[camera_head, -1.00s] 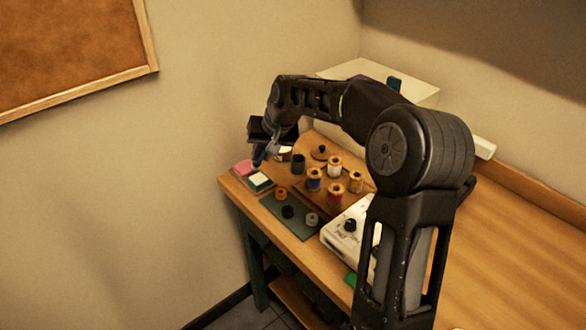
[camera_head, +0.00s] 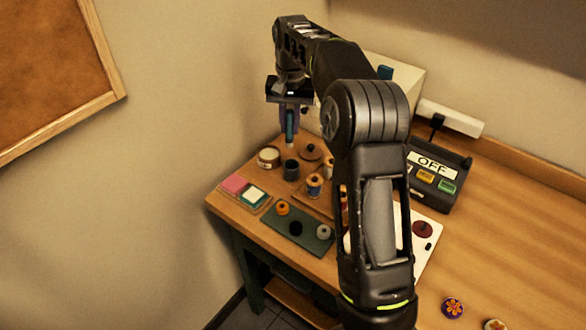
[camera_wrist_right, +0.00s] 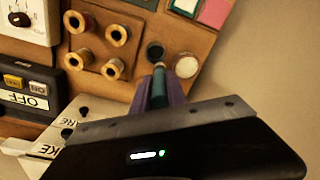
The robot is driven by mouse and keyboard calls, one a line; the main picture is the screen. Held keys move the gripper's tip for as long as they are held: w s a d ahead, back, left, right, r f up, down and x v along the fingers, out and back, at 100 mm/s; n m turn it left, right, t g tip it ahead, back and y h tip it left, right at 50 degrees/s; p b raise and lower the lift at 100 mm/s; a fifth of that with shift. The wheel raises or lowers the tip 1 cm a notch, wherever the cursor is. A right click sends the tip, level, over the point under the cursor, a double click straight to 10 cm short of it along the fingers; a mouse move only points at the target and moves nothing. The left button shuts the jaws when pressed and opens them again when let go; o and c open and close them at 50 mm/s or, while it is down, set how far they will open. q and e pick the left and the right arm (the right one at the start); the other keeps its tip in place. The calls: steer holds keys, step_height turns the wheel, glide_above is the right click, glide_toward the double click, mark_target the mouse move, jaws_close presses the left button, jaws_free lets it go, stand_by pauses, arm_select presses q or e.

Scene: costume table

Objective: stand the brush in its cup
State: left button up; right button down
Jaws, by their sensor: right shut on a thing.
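A slim blue-teal brush (camera_head: 290,124) hangs roughly upright with its pale end down. My right gripper (camera_head: 289,115) is shut on it. The brush and gripper also show in the wrist view, with the brush (camera_wrist_right: 159,88) between the purple fingers of the gripper (camera_wrist_right: 159,94). A small dark cup (camera_head: 291,171) stands on the table below the brush. In the wrist view the cup's dark mouth (camera_wrist_right: 155,52) shows just beyond the brush's end. The brush appears above the cup, apart from it. My left gripper is not in view.
A white-topped round tin (camera_head: 268,157) stands left of the cup, close to it. Pink and white pads (camera_head: 244,191) lie in front. A dark OFF box (camera_head: 438,176) stands farther right.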

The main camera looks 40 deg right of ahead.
mark_target(291, 138)
steer(key=shift+s+r, duration=0.15)
steer(key=shift+s, duration=0.35)
steer(key=shift+w+g, duration=0.2)
steer(key=shift+g, duration=0.1)
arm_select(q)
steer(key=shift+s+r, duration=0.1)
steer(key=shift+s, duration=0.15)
arm_select(e)
steer(key=shift+a, duration=0.1)
steer(key=shift+s, duration=0.1)
steer(key=shift+f, duration=0.55)
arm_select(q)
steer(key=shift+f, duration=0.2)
arm_select(e)
steer(key=shift+f, duration=2.7)
